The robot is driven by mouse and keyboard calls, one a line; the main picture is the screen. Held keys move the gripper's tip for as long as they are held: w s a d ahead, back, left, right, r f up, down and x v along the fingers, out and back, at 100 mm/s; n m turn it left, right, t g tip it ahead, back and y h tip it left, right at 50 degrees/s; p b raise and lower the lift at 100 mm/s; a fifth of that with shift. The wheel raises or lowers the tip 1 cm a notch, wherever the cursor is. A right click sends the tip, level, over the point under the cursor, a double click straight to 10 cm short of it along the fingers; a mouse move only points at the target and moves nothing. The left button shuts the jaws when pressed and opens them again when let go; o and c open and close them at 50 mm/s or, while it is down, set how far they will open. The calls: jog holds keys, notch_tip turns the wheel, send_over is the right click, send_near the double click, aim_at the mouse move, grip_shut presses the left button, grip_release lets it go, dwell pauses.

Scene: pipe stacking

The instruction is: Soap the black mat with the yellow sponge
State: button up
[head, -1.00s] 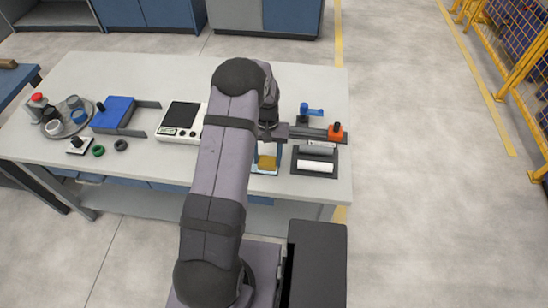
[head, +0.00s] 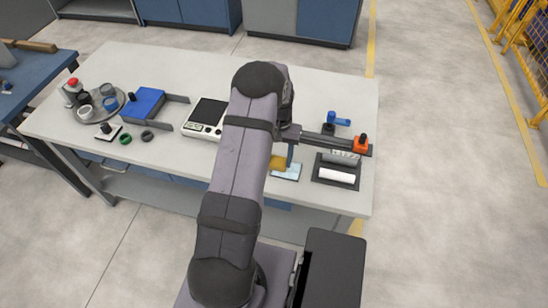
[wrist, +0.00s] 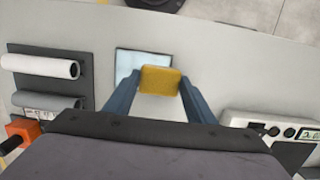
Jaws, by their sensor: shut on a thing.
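A yellow sponge (head: 279,162) is held between the blue fingers of my gripper (wrist: 158,85); it also shows in the wrist view (wrist: 160,78). The sponge is at a pale blue, flat square plate (head: 289,174), covering part of it in both views. I cannot tell whether it touches the plate. The only dark mat-like piece on the table is the flat one (head: 324,177) to the right in the head view, with a white roll and a grey roll lying on it. It shows at the left in the wrist view (wrist: 87,68).
A white scale (head: 192,130) stands left of my arm. Farther left are a blue block with rails (head: 146,101), a round tray of cups (head: 118,96) and small rings. A blue-handled piece (head: 337,119) and an orange piece (head: 361,144) stand behind the dark mat. The table's back middle is clear.

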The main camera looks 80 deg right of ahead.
jog(key=shift+s, duration=4.25)
jog(key=shift+w, duration=5.1)
jog(key=shift+w+r, duration=0.2)
jog(key=shift+r, duration=0.05)
notch_tip(320, 180, up, 8)
jog(key=p, duration=0.5)
jog(key=shift+f, duration=0.25)
